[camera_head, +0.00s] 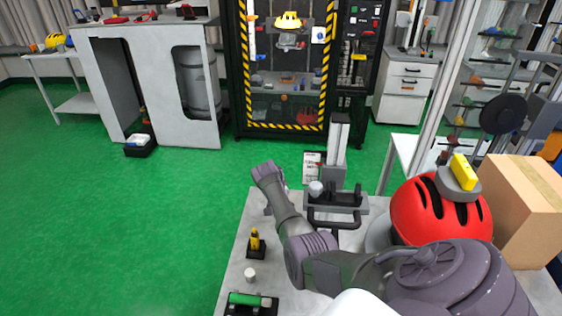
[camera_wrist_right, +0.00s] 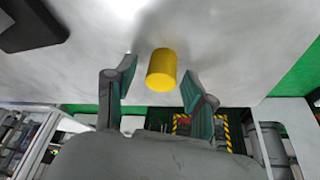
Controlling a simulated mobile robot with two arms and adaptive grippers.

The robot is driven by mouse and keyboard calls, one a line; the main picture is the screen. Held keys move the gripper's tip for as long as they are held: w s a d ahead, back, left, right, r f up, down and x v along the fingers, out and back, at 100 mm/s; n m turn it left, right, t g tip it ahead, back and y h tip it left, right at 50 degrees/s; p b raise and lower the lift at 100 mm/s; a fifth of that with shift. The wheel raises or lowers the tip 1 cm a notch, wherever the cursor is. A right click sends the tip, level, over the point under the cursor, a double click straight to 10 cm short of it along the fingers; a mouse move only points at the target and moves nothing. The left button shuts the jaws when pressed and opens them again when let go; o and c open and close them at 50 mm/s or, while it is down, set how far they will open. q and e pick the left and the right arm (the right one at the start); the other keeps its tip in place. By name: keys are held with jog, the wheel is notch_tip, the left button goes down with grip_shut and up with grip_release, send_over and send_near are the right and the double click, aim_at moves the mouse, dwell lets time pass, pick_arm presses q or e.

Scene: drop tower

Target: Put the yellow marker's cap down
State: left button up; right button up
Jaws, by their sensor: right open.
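The yellow cap (camera_wrist_right: 161,70) is a short plain cylinder in the right wrist view, in front of the pale tabletop. My right gripper (camera_wrist_right: 160,92) is open, with one finger on each side of the cap and a visible gap to both. Whether the cap's far end touches the table, I cannot tell. In the head view the cap is hidden and my right arm reaches over the table; its fingers are not clear there. The yellow marker (camera_head: 255,240) stands upright in a small black holder (camera_head: 256,252) left of my arm. My left gripper is out of view.
On the table (camera_head: 236,262) are a small white cylinder (camera_head: 250,275), a green cylinder (camera_head: 249,298) in a black tray, a grey stand (camera_head: 338,150), a red helmet (camera_head: 440,212) and a cardboard box (camera_head: 522,205). Bare tabletop lies around the marker holder.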

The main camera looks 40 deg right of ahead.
jog(key=w+v, duration=0.1)
jog(key=v, duration=1.1)
jog(key=shift+s+r, duration=0.4)
jog(key=shift+s, duration=0.1)
jog(key=shift+p, duration=0.3)
